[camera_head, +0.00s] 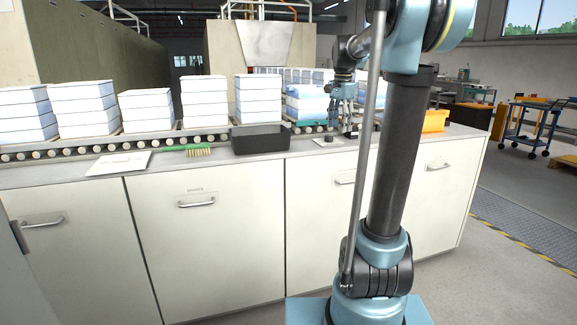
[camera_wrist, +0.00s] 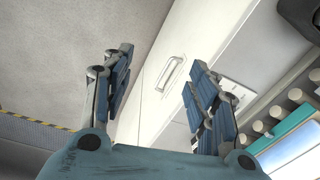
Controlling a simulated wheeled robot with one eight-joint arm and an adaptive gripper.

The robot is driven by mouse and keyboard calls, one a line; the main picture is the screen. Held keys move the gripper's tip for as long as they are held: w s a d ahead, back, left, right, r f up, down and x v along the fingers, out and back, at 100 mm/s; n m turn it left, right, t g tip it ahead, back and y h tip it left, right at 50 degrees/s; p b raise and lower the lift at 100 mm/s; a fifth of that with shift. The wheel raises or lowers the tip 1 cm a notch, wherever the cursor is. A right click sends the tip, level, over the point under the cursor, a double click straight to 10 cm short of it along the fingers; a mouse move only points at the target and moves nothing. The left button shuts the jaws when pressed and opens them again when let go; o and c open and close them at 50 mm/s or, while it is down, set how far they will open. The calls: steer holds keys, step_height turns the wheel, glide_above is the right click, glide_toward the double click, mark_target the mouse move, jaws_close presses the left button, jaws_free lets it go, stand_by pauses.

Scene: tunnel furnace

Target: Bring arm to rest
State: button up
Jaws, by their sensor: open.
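My gripper (camera_head: 344,108) is at the end of my arm in the head view, over the counter's back part near the roller conveyor. In the wrist view its two blue fingers are spread wide, and the gripper (camera_wrist: 160,68) is open. Nothing shows between the fingers except the cabinet front and floor beyond. My arm's column covers part of the counter in the head view.
The counter (camera_head: 228,172) holds a black bin (camera_head: 262,138), a green brush (camera_head: 186,149), a white plate (camera_head: 119,163) and an orange bin (camera_head: 434,120). White block stacks (camera_head: 205,100) line the roller conveyor (camera_head: 60,152).

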steer(key=s+f+n, duration=0.6)
steer(key=s+f, duration=0.7)
steer(key=s, duration=0.4)
steer(key=s+f+n+t, duration=0.1)
steer(key=s+f+n, duration=0.5)
steer(key=s+f, duration=0.7)
steer(key=s, duration=0.3)
steer(key=shift+s+f, duration=0.25)
steer(key=shift+s, duration=0.1)
steer(key=shift+w+f, duration=0.2)
steer(key=shift+w, duration=0.2)
